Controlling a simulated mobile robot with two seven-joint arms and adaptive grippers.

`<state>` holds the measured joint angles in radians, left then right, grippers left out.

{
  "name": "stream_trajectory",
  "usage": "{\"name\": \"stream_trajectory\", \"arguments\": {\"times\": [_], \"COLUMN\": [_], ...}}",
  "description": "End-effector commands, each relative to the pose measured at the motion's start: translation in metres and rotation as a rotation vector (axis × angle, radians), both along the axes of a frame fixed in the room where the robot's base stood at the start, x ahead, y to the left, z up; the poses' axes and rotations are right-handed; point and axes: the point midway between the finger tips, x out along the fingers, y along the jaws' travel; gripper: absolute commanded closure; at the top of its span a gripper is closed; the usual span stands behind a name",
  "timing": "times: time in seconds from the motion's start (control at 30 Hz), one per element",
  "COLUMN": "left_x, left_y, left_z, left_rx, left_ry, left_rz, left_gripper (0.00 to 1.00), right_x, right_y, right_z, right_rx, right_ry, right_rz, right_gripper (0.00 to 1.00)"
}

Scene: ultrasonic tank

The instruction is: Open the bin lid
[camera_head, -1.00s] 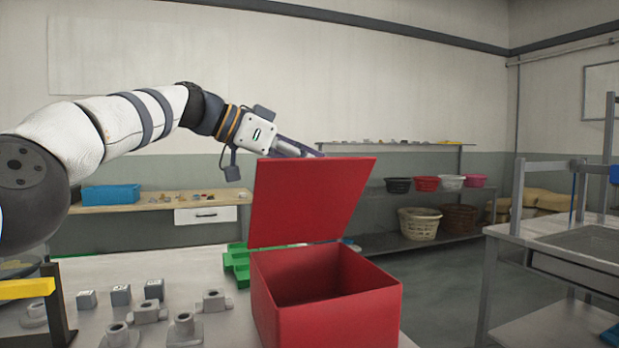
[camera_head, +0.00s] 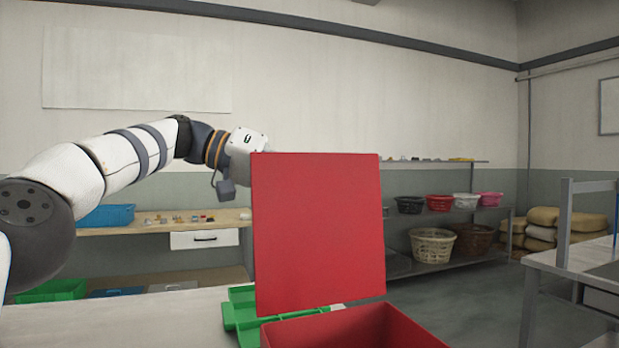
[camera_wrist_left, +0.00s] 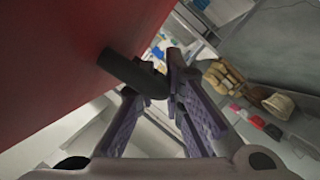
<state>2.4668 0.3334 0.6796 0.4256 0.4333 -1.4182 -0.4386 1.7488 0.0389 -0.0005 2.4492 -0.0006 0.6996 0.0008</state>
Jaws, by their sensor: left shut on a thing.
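The red bin (camera_head: 365,332) is at the bottom of the head view, with only its upper part in frame. Its red lid (camera_head: 318,232) stands raised, about upright, and its flat face is toward me. In the left wrist view the lid (camera_wrist_left: 45,60) fills the upper left, with a dark bar-like handle (camera_wrist_left: 130,72) sticking out from it. My left gripper (camera_wrist_left: 163,82) is shut on this handle. In the head view the lid hides the gripper's fingers; only my wrist shows behind its upper left edge. My right gripper is in neither view.
A green tray (camera_head: 240,315) lies left of the bin on the pale table (camera_head: 150,320). A back bench (camera_head: 160,222) with a blue box (camera_head: 105,216) stands behind. Shelves with baskets (camera_head: 434,246) and a metal-framed table (camera_head: 570,262) are to the right.

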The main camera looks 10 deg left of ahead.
Motion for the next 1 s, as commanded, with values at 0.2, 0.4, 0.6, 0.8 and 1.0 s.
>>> {"name": "stream_trajectory", "arguments": {"times": [0.2,0.4,0.6,0.8,1.0], "left_x": [-0.0004,-0.0006,-0.0006,-0.0006,-0.0006], "left_y": [-0.0012,-0.0014,-0.0015,-0.0013,-0.0008], "left_z": [-0.0051,-0.0061,-0.0065,-0.0065,-0.0053], "left_rx": [-0.024,-0.029,-0.028,-0.027,-0.028], "left_ry": [0.04,0.05,0.05,0.049,0.048], "left_rz": [-0.002,-0.002,-0.002,-0.002,-0.001], "left_gripper": [1.0,1.0,1.0,0.82,0.82], "right_x": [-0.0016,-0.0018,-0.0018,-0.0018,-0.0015], "right_y": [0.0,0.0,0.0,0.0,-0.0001], "right_z": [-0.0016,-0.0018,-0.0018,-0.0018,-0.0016], "right_rx": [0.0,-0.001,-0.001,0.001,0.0], "right_ry": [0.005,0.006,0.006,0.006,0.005], "right_rz": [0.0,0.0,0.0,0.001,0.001], "right_gripper": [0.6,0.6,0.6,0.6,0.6]}}
